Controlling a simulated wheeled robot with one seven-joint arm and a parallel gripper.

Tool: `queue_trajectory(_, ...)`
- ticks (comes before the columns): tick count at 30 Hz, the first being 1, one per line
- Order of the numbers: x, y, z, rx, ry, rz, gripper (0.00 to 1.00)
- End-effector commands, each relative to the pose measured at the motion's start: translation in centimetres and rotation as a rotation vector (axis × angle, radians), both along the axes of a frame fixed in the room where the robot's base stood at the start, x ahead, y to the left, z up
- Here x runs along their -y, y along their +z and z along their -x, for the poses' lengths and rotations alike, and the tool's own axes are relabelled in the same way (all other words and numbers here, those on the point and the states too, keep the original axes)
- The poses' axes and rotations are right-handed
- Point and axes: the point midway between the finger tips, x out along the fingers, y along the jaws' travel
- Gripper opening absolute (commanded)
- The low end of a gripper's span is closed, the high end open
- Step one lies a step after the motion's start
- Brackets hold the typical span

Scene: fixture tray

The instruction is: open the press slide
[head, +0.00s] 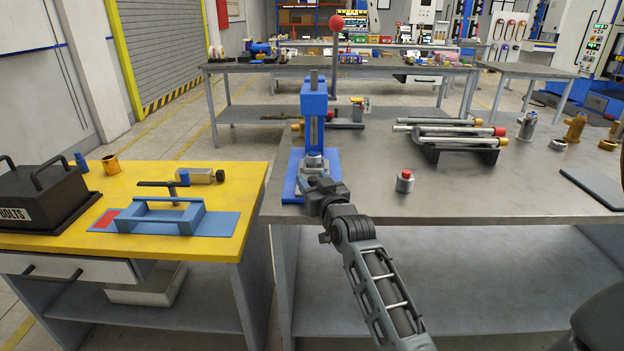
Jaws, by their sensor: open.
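The blue press (314,102) stands upright at the left end of the grey metal table. A tall lever with a red ball knob (336,22) rises at its right. A round metal part (314,161) sits low at the front of the press, above its blue base. My gripper (312,183) is open at the front of the press base, just below the round metal part. The gripper hides part of the base. I cannot tell whether its fingers touch the press, and the slide itself is hard to make out.
Right of the press, a rack of metal rods (452,134) and a small red-capped cylinder (405,181) stand on the grey table (480,185). The yellow table (60,236) at left carries a blue fixture (165,217) and a black BOLTS box (42,194). A gap separates the tables.

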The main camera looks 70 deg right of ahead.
Motion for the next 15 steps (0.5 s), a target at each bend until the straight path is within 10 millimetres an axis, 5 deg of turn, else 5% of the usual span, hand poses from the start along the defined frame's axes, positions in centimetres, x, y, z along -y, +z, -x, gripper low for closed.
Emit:
queue_trajectory(11,0.62,-0.01,-0.56,0.000,-0.001,0.000,0.53)
queue_trajectory(15,0.59,-0.01,-0.57,0.000,0.000,0.000,0.42)
